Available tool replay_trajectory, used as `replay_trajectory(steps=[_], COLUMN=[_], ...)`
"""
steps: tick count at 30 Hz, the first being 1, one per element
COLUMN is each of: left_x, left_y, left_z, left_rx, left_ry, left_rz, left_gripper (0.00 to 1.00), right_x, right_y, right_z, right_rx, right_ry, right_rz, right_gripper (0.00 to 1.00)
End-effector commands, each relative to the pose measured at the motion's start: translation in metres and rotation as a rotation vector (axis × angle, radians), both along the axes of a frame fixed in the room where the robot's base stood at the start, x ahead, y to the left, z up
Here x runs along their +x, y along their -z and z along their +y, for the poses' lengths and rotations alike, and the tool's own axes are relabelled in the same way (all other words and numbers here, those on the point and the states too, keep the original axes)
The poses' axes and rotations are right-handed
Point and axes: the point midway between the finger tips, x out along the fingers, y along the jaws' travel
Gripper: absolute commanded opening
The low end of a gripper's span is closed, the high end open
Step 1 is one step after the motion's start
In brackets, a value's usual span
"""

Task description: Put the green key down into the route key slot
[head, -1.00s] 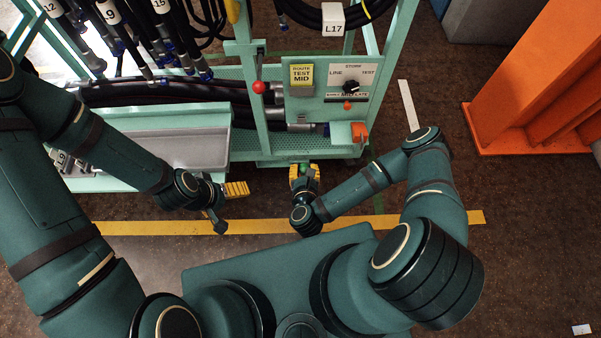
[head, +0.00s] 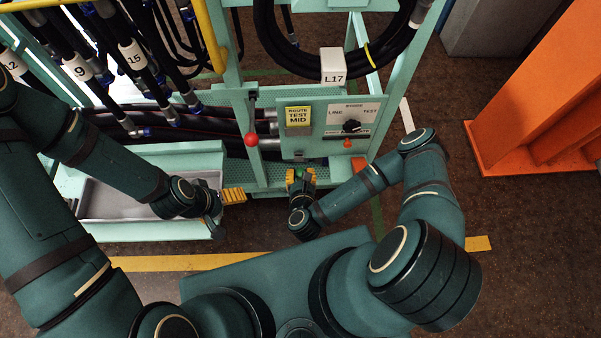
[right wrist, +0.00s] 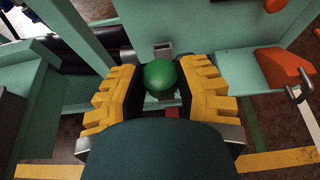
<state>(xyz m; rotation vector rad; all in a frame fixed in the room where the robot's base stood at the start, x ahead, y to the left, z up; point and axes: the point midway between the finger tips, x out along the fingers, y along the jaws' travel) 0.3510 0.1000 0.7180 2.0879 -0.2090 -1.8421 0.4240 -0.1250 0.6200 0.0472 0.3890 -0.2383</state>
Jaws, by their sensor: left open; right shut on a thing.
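The green key (right wrist: 161,77) shows its rounded green top between the yellow fingers of my right gripper (right wrist: 163,88), which is shut on it. In the head view my right gripper (head: 300,178) is in front of the mint frame's lower edge, with a bit of green between its fingers. A small grey metal holder (right wrist: 162,49) shows just beyond the key; I cannot tell whether it is the route key slot. The yellow "ROUTE TEST MID" label (head: 298,113) is on the panel above my right gripper. My left gripper (head: 232,196) is open and empty beside the grey tray.
The panel has a black selector knob (head: 351,126). A red ball-ended lever (head: 251,140) stands left of it. An orange block (right wrist: 287,66) juts out on the right. Hoses hang at the left, and a coil tagged L17 (head: 333,66) hangs above.

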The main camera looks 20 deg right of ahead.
Motion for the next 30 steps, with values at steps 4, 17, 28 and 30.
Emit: replay_trajectory(steps=[4, 17, 28, 30], left_x=[0.000, 0.000, 0.000, 0.000], left_y=[-0.001, -0.002, -0.001, 0.000], left_z=[0.000, 0.000, 0.000, 0.000], left_rx=[0.000, 0.000, 0.000, 0.000], left_ry=[0.000, 0.000, 0.000, 0.000], left_rz=[0.000, 0.001, 0.000, 0.000], left_gripper=[0.86, 0.86, 0.86, 0.86], right_x=[0.000, 0.007, 0.020, 0.022], right_y=[0.000, -0.001, 0.000, 0.000], right_z=[0.000, -0.002, -0.005, -0.006], right_rx=[0.000, -0.005, -0.003, -0.004], right_ry=[0.001, 0.003, 0.004, 0.005], right_rz=[0.000, 0.001, 0.002, 0.002], right_gripper=[0.09, 0.09, 0.09, 0.09])
